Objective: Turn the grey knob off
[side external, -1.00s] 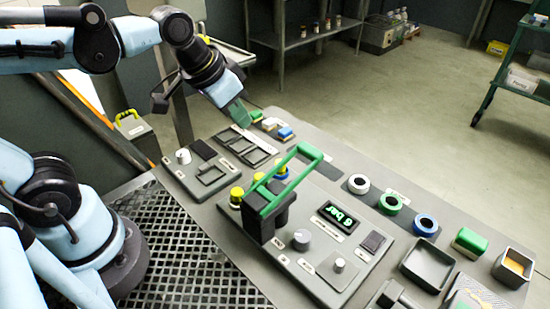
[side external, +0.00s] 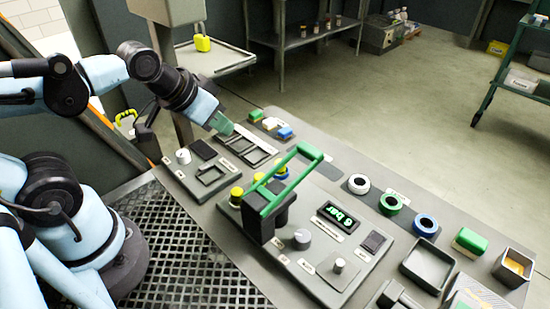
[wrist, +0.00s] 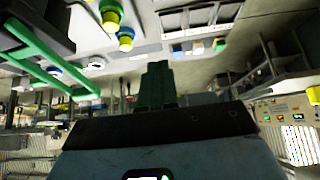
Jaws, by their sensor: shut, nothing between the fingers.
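Grey knobs sit on the console panels: a dial (side external: 302,239) and a smaller upright knob (side external: 339,265) on the middle panel, and a pale knob (side external: 183,156) on the far left panel. I cannot tell which one the task means. My gripper (side external: 222,123) has green fingers and hovers above the far end of the console, right of the pale knob and apart from it. Its fingers are shut and empty, and they show together in the wrist view (wrist: 157,85). No grey knob is clear in the wrist view.
A green lever handle (side external: 290,180) rises above the middle panel, beside yellow buttons (side external: 236,196). A display (side external: 337,217) reads "6 bar". White, green and blue rings (side external: 390,204) line the right side. Free space lies above the left panel.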

